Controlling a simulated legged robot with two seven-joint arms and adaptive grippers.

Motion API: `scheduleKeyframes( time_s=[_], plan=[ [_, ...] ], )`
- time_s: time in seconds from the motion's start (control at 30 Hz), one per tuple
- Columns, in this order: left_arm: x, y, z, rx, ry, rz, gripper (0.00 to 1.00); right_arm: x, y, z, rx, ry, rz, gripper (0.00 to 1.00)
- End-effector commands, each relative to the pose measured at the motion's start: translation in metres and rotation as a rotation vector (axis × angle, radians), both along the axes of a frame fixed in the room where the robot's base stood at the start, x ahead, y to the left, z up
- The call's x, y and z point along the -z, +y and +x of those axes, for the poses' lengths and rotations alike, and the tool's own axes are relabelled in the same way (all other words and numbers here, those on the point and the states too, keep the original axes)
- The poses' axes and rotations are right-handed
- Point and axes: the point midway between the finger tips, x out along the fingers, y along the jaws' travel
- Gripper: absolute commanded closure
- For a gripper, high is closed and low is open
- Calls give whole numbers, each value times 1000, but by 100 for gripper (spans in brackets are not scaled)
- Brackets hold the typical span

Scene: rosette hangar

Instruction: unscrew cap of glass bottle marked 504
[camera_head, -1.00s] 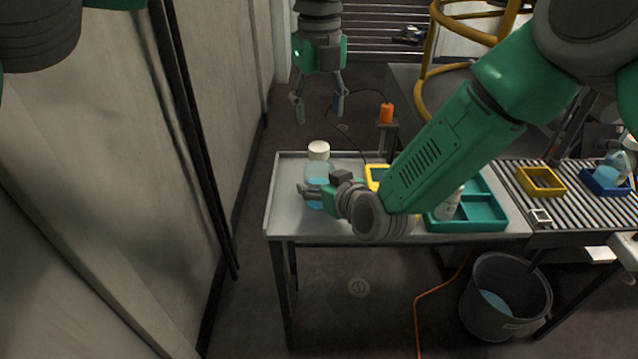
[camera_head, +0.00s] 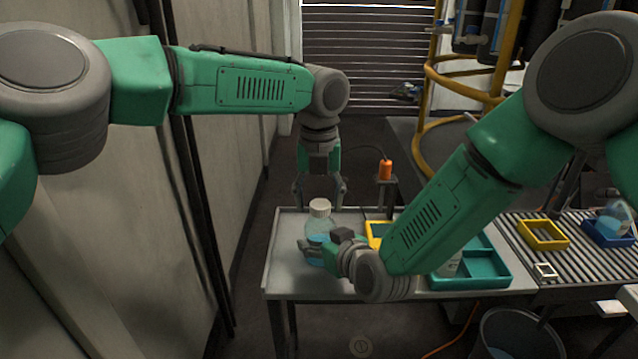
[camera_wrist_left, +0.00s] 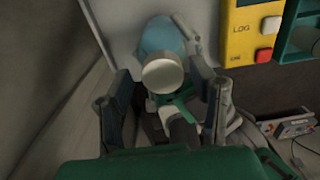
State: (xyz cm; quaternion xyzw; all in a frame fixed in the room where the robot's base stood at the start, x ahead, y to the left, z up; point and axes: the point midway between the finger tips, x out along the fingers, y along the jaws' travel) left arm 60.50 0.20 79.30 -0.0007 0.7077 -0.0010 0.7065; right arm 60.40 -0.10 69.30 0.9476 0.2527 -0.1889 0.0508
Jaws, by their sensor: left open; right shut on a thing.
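A clear glass bottle (camera_head: 319,229) with blue liquid and a white cap (camera_head: 320,206) stands upright on the left part of the grey table. No number is readable on it. My right gripper (camera_head: 318,252) is shut on the bottle's body, low down. My left gripper (camera_head: 319,197) points down, open and empty, close behind the cap in the head view. In the left wrist view the cap (camera_wrist_left: 163,76) lies between the spread fingers of my left gripper (camera_wrist_left: 165,100), with clear space on both sides. Part of the bottle is hidden by my right gripper.
A teal compartment tray (camera_head: 487,269) holds a white bottle (camera_head: 449,264), partly behind my right arm. A yellow device with buttons (camera_wrist_left: 240,40) is beside the bottle. A yellow bin (camera_head: 541,235) and a blue bin (camera_head: 607,232) stand on rollers. A wall is at left.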

Motion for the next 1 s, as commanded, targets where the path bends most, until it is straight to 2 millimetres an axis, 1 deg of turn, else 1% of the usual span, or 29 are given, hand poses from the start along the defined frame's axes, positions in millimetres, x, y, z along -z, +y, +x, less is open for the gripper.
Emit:
scheduleKeyframes(
  time_s=[0.03,0.13,0.4,0.47,0.5,0.53,0.57,0.77,0.83,0.93,1.0],
  plan=[
    [4,0,0,0,0,0,50,-1,0,0,0,-1,0,100],
    [8,0,0,-1,-1,0,50,-1,0,0,0,-1,0,100],
    [10,0,0,-1,-1,0,50,-1,0,0,0,-1,0,100],
    [10,0,0,-1,-1,0,71,-1,0,0,0,-2,1,100],
    [10,0,0,-1,-1,1,85,-1,0,0,0,-2,1,100],
    [9,0,0,-1,-1,1,96,-1,0,0,0,-2,1,100],
    [9,1,0,-1,-1,1,100,-1,0,0,0,-2,1,100],
    [9,1,0,-6,-2,2,100,-1,0,1,2,-2,0,100],
    [9,1,0,-42,-2,3,100,-1,-1,1,2,-2,0,100],
    [9,1,0,-186,-5,6,100,-1,-1,1,2,-2,1,100],
    [8,1,0,-348,-6,7,100,-1,-1,1,3,-2,1,100]
  ],
)
